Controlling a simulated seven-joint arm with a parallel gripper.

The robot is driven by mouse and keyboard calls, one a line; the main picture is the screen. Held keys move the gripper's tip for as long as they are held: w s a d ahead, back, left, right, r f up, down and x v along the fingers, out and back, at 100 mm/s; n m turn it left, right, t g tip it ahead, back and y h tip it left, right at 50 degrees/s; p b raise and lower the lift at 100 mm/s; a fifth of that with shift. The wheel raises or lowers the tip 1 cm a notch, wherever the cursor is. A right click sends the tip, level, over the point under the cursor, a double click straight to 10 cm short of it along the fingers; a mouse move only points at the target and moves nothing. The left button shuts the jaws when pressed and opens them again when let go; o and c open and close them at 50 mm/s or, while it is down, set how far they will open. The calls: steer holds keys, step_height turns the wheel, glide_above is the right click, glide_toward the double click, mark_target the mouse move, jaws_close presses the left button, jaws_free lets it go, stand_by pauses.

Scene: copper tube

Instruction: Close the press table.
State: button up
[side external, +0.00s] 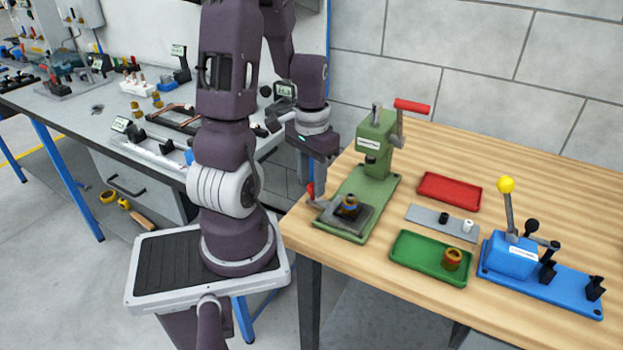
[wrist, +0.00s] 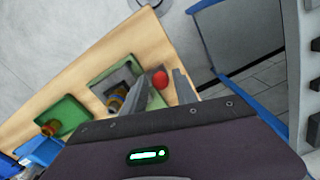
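The green press (side external: 375,145) stands at the left end of the wooden table. Its dark grey press table (side external: 333,216) sits at the front of the green base, out from under the press head, and carries a dark and brass-coloured part (side external: 350,207). A red-tipped handle (side external: 310,191) rises at the press table's left edge; its red end also shows in the wrist view (wrist: 160,79). My gripper (side external: 319,191) points down right beside this handle.
Right of the press are a red tray (side external: 449,191), a grey plate (side external: 428,217) with small black and white pieces, and a green tray (side external: 413,260) holding a brass-coloured ring (side external: 453,259). A blue lever fixture (side external: 512,257) stands farther right. The wood's back right is clear.

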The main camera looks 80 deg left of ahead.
jaws_close()
steer(key=shift+w+a, duration=0.1)
stand_by(1.1)
